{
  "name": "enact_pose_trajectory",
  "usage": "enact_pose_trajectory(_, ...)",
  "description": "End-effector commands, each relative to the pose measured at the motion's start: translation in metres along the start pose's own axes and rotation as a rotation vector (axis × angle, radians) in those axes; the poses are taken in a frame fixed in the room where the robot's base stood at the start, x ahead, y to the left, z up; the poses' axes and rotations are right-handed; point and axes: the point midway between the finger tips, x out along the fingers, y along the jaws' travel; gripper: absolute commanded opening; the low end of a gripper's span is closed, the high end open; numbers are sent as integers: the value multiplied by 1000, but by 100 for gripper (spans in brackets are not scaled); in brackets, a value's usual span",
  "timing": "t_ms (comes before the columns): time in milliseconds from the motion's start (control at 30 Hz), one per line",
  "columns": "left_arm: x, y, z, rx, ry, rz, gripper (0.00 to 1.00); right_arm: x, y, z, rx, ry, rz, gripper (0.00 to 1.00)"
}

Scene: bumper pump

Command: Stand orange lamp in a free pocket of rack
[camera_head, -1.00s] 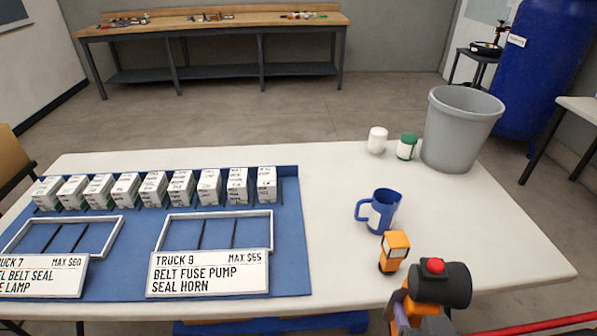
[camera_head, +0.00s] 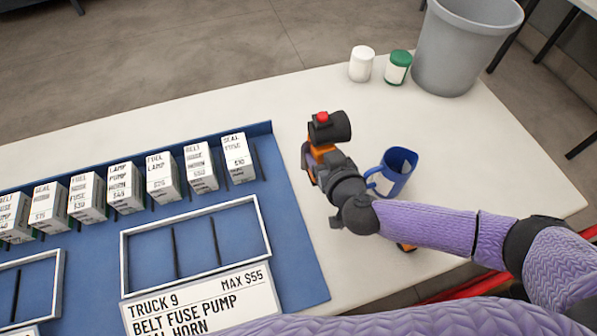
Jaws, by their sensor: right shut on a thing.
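My right gripper (camera_head: 317,162) is shut on the orange lamp (camera_head: 336,127), which has an orange body, a black cylindrical head and a red button on top. It is over the white table, between the blue rack and the mug. The fingers partly hide its orange body. The blue rack (camera_head: 290,245) has two white-framed sections. The right frame (camera_head: 264,226) is empty, split by dark dividers into pockets. The left frame (camera_head: 60,275) is cut off by the picture edge and its visible part is empty. My left gripper is out of view.
A blue mug (camera_head: 399,165) stands behind my right forearm. An orange thing (camera_head: 406,247) is mostly hidden under that arm. White boxes (camera_head: 160,180) line the rack's back. A white jar (camera_head: 361,65), green-lidded jar (camera_head: 398,68) and grey bin (camera_head: 460,45) stand at the back.

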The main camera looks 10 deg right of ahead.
Motion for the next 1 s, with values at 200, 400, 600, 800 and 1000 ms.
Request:
enact_pose_trajectory(200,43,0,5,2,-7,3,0,22,0,54,0,-2,1,0)
enact_pose_trajectory(400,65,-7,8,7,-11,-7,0,35,-1,84,-1,-1,0,0)
enact_pose_trajectory(600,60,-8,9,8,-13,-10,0,33,0,79,0,1,0,0)
enact_pose_trajectory(800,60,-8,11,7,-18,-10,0,34,0,82,0,-1,1,77)
enact_pose_trajectory(1000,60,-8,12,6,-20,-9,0,34,0,82,0,-1,1,100)
